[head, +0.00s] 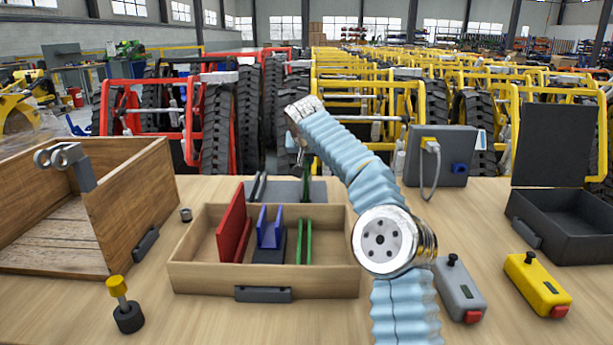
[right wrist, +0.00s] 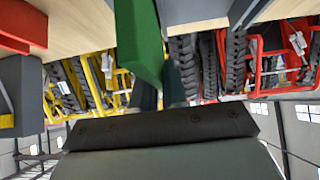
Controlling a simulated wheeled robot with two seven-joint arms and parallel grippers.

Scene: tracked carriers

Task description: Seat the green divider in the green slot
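My right gripper (head: 304,166) points down above the back of a wooden tray. It is shut on the green divider (right wrist: 140,38). In the head view only a narrow green edge of the divider (head: 307,174) shows, upright. The green slot (head: 304,242) is a pair of thin green upright walls in the right part of the tray (head: 330,285). The divider is above and behind the slot, apart from it. A tall red divider (head: 233,226) stands at the tray's left, and a blue slot (head: 270,229) stands in the middle. My left gripper is not in view.
A dark grey rack (head: 283,190) lies just behind the tray. A wooden box (head: 125,205) stands at the left, with a yellow-topped knob (head: 117,285) in front. A grey switch box (head: 458,290), a yellow one (head: 536,283) and a black bin (head: 570,225) are at the right.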

